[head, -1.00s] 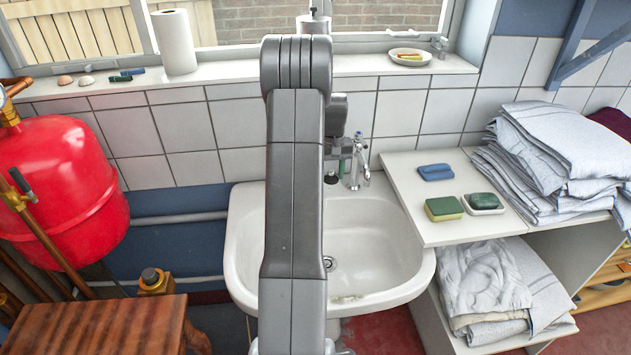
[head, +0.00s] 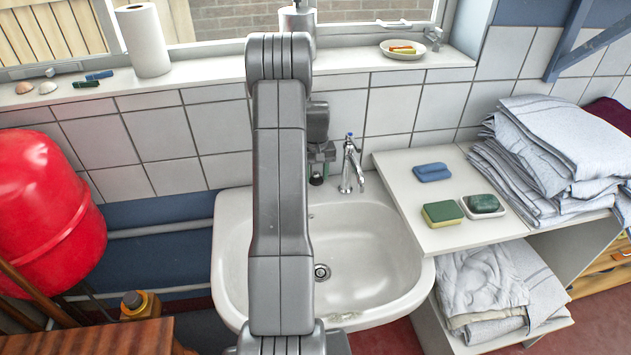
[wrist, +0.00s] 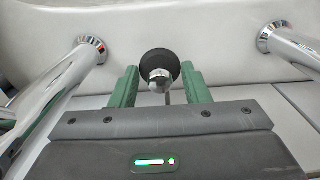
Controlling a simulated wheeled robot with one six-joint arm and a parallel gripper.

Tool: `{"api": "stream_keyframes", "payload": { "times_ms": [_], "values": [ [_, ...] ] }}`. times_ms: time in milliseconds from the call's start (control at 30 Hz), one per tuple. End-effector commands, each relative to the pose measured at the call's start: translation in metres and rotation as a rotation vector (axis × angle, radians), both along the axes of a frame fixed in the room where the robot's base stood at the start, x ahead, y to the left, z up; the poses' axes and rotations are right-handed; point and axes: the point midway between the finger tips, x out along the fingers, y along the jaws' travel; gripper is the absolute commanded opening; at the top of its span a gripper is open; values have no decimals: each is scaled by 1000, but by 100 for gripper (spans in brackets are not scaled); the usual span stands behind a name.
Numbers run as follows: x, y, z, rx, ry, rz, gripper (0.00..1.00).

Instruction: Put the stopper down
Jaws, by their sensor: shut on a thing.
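The stopper (wrist: 160,66) is a round black plug with a shiny metal fitting. In the wrist view it sits between the green fingertips of my gripper (wrist: 158,80), which is shut on it. In the head view my gripper (head: 320,168) hangs above the back of the white sink (head: 370,255), left of the right-hand chrome tap (head: 351,168). My arm hides part of the basin, and the stopper is too small to make out clearly there. The drain hole (head: 321,272) shows in the basin floor.
The wrist view shows two chrome taps, left (wrist: 75,62) and right (wrist: 285,45). A white shelf (head: 405,185) right of the sink holds a blue sponge (head: 432,172), a green-yellow sponge (head: 442,213), a soap dish (head: 482,206) and folded linen (head: 550,150). A red tank (head: 45,200) stands left.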

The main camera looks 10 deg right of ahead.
Motion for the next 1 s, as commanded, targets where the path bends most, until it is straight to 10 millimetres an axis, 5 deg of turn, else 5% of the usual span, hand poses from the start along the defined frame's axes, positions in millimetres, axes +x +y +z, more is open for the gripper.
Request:
{"api": "stream_keyframes", "payload": {
  "times_ms": [267, 633, 667, 767, 1000],
  "values": [
    [-1, 0, -34, 0, 3, 0, 20],
    [0, 0, -41, 0, 1, 0, 20],
    [0, 0, -39, 0, 1, 0, 46],
    [0, 0, -39, 0, 1, 0, 64],
    [0, 0, -39, 0, 1, 0, 64]
  ]
}}
